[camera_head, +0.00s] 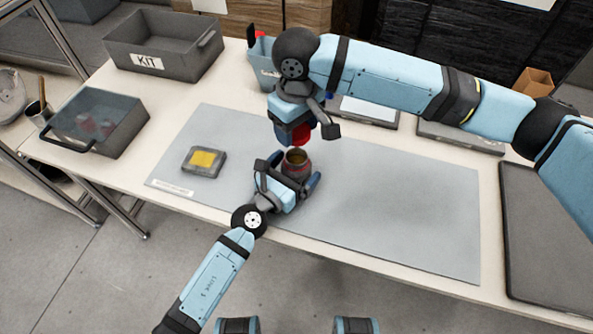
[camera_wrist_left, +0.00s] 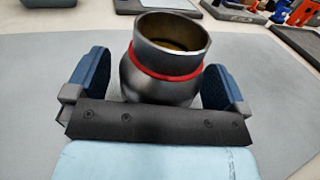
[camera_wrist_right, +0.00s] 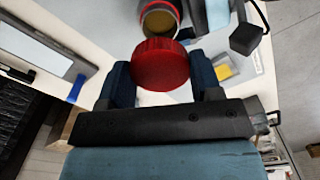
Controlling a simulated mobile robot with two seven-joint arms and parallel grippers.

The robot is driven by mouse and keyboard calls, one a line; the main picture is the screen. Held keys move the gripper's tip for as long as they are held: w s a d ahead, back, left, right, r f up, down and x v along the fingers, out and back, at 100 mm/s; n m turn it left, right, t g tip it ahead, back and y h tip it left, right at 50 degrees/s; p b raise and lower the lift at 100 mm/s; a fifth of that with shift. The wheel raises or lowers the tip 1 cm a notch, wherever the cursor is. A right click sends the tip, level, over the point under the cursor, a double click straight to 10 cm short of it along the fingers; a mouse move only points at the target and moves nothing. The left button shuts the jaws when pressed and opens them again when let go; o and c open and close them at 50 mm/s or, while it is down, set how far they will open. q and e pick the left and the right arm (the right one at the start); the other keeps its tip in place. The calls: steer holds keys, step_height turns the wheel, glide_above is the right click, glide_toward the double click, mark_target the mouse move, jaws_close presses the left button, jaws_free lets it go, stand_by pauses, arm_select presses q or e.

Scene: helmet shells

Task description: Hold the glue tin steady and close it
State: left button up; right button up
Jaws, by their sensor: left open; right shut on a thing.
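The glue tin (camera_head: 297,167) stands open on the grey mat, a dark metal pot with a red band and brownish contents. It also shows in the left wrist view (camera_wrist_left: 165,62). My left gripper (camera_head: 290,185) is open around the tin, one finger on each side, with gaps showing in the left wrist view (camera_wrist_left: 158,92). My right gripper (camera_head: 299,134) is above and just behind the tin, shut on the red lid (camera_wrist_right: 160,64). In the right wrist view the lid sits between the fingers, and the tin's open mouth (camera_wrist_right: 160,18) shows beyond it.
A grey box with a yellow pad (camera_head: 204,161) lies left on the mat (camera_head: 400,210). A KIT crate (camera_head: 165,45) and a lidded clear-topped bin (camera_head: 98,120) stand at the left. A dark tray (camera_head: 550,230) lies at the right. The mat's right half is clear.

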arm_select(q)
steer(key=shift+w+d, duration=0.15)
steer(key=shift+w, duration=0.05)
steer(key=c, duration=1.3)
arm_select(e)
glide_above(296, 163)
steer(key=shift+f, duration=2.55)
steer(key=shift+f, duration=0.85)
steer(key=shift+f, duration=0.6)
